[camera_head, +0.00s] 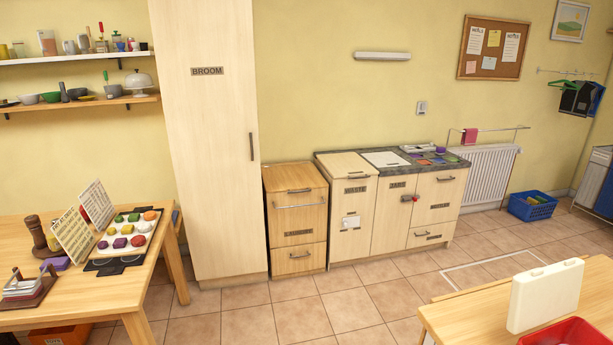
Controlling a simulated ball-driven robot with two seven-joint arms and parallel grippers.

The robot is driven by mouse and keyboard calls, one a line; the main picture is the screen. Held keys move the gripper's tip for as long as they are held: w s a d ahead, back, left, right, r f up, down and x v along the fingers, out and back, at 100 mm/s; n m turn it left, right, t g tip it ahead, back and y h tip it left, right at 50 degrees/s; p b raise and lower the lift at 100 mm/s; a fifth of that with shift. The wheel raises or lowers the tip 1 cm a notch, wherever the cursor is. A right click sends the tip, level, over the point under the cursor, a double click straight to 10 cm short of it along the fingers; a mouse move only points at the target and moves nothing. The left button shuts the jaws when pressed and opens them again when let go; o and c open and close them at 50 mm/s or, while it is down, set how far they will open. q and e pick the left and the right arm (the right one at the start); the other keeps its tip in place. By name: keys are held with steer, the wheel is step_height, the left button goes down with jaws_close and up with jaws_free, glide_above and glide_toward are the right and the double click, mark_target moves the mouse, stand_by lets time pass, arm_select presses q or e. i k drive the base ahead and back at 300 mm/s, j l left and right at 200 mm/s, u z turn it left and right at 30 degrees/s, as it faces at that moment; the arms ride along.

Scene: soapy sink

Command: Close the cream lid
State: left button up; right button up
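A cream lid-like panel (545,295) stands upright, slightly tilted, at the lower right above the light wood table. The panel looks like that container's raised lid, but I cannot see a hinge. The container's inside is mostly out of view. Neither of my grippers is in view.
The right table (460,318) has bare wood left of the panel. A left table (30,225) holds boards and a tray of coloured pieces. Low cabinets (393,215), a tall broom cupboard (212,140) and a blue basket (532,207) line the wall. Tiled floor between is clear.

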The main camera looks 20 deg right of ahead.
mark_target(540, 296)
steer(key=i+z, duration=0.25)
steer(key=z, duration=0.2)
steer(key=i+z, duration=0.2)
steer(key=z, duration=0.2)
steer(key=i+j+z, duration=0.15)
steer(key=z, duration=0.3)
steer(key=i+j+z, duration=0.25)
steer(key=z, duration=0.15)
steer(key=i+j+z, duration=0.15)
steer(key=z, duration=0.3)
steer(key=i+j+z, duration=0.1)
steer(key=j+z, duration=0.35)
steer(key=i+j+z, duration=0.1)
steer(key=j+z, duration=0.3)
steer(key=l, duration=0.1)
